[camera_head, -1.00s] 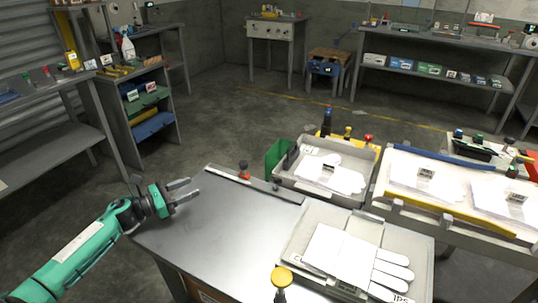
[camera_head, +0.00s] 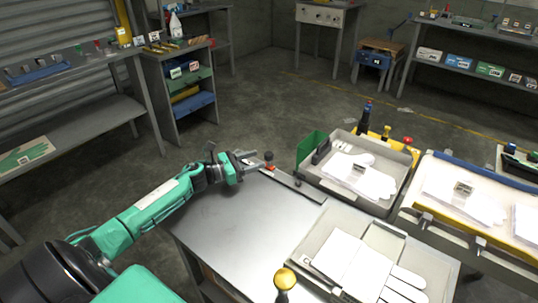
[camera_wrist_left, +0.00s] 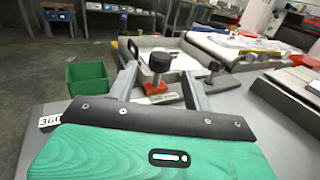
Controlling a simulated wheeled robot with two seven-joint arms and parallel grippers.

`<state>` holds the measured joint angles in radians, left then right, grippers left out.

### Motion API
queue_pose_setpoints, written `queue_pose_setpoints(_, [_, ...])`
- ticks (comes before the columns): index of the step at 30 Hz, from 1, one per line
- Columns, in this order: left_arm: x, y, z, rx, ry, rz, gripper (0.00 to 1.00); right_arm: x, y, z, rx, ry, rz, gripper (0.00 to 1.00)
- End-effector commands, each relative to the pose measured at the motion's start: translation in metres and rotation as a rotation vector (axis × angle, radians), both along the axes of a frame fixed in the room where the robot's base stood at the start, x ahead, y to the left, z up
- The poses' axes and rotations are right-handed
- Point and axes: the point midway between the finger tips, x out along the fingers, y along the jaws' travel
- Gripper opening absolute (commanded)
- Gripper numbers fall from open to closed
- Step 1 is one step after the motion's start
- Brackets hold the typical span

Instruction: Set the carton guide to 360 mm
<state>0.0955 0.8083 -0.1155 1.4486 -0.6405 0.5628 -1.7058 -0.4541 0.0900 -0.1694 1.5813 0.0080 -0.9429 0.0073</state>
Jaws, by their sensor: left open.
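The guide's black round knob (camera_head: 268,155) stands upright on a red-orange base (camera_head: 270,168) at the far left edge of the steel table. My left gripper (camera_head: 250,158) is open beside that knob. In the left wrist view the knob (camera_wrist_left: 159,64) and red base (camera_wrist_left: 155,88) appear between the two spread grey fingers. I cannot tell whether either finger touches the knob. A white label reading 360 (camera_wrist_left: 50,121) lies at the left, partly cut off by my gripper's body. My right gripper is not in view.
A grey tray with white gloves (camera_head: 390,197) and a green bin (camera_head: 309,150) stand beyond the guide. Another tray of white gloves (camera_head: 320,243) and a yellow-topped knob (camera_head: 285,279) are at the front. The steel tabletop (camera_head: 240,215) is mostly clear.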

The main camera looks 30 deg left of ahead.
Motion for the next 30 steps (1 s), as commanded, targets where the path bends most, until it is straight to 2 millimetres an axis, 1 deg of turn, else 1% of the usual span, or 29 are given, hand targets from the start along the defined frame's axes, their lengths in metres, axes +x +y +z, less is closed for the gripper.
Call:
queue_pose_setpoints(1, [0.008, -0.005, 0.003, -0.001, -0.003, -0.001, 0.51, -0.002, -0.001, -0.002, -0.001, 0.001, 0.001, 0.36])
queue_pose_setpoints(6, [0.028, -0.017, 0.002, 0.0, -0.002, -0.001, 0.51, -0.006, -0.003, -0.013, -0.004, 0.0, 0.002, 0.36])
queue_pose_setpoints(12, [0.044, -0.027, 0.001, -0.001, -0.001, 0.0, 0.51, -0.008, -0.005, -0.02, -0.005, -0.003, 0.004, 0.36])
queue_pose_setpoints(17, [0.049, -0.031, 0.001, -0.001, -0.001, -0.001, 0.51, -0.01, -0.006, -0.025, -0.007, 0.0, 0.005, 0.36])
queue_pose_setpoints(25, [0.05, -0.031, 0.0, 0.0, 0.0, -0.001, 0.51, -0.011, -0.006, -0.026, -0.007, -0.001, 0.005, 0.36])
queue_pose_setpoints(29, [0.05, -0.031, 0.0, 0.001, -0.001, -0.001, 0.25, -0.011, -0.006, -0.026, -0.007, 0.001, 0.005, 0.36])
queue_pose_setpoints(30, [0.05, -0.031, 0.0, 0.001, -0.001, -0.001, 0.17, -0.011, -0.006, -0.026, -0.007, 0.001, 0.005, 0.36])
